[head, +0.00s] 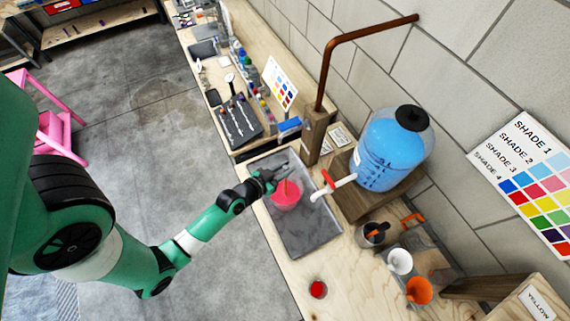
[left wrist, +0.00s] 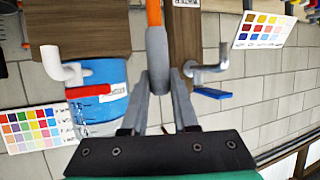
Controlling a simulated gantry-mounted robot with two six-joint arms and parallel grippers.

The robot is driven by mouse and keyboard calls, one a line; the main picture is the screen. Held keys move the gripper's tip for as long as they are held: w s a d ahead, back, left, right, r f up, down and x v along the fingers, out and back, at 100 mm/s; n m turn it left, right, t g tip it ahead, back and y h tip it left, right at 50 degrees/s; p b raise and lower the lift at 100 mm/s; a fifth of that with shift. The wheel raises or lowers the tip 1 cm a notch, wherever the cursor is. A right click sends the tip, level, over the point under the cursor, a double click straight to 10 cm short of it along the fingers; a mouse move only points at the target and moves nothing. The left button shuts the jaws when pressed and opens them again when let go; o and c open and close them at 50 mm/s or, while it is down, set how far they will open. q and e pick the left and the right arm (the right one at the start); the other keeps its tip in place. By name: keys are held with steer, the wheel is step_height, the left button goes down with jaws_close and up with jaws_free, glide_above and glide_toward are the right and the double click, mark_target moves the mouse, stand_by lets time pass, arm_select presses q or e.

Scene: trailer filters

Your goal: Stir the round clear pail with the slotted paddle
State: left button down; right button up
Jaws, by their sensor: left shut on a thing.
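The round clear pail (head: 285,197) holds pink-red liquid and stands on a grey tray (head: 305,238) on the wooden bench. My left gripper (head: 270,180) is at the pail's upper left edge, over its rim. In the left wrist view its two grey fingers (left wrist: 158,78) are closed on the grey part of the slotted paddle, whose orange shaft (left wrist: 154,12) runs up out of the picture. In the head view a thin orange-brown shaft (head: 286,187) shows at the pail. The paddle's slotted end is hidden, and the pail does not show in the left wrist view. My right gripper is not in view.
A large blue-filled tank (head: 390,150) with a white, red-handled tap (head: 328,183) stands right of the pail. A copper pipe (head: 335,55) rises behind. The tray's front part is clear.

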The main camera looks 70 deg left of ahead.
arm_select(q)
step_height(320, 180, up, 9)
steer(key=p, duration=0.8)
steer(key=shift+r, duration=0.35)
steer(key=shift+r+p, duration=0.35)
steer(key=shift+r, duration=1.8)
steer(key=shift+r, duration=2.5)
